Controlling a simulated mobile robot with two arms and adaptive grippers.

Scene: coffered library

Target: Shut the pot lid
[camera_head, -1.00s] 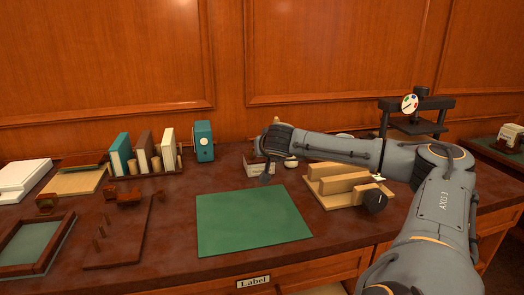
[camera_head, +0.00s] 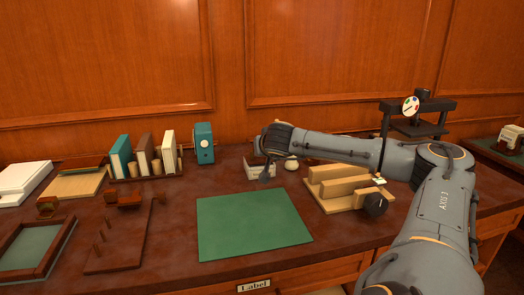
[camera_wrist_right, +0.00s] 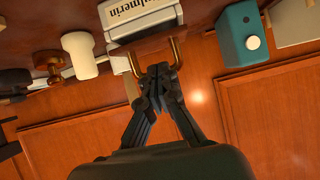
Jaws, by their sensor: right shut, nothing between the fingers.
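A white box-shaped container with dark lettering (camera_wrist_right: 140,18) shows in the right wrist view, with a curved brass piece (camera_wrist_right: 178,52) at its edge. In the head view this white container (camera_head: 251,170) stands at the back of the desk, partly behind my right gripper (camera_head: 265,174). I cannot clearly make out a pot lid or its angle. In the wrist view my right gripper (camera_wrist_right: 155,72) is shut and empty, its tips close to the brass piece; I cannot tell whether they touch. My left gripper is not in view.
A teal box (camera_head: 204,143) and upright books (camera_head: 145,153) stand left of the container. A small white knobbed object (camera_head: 291,164) and a wooden block stand (camera_head: 342,187) are to its right. The green mat (camera_head: 253,222) is clear. The panelled wall is close behind.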

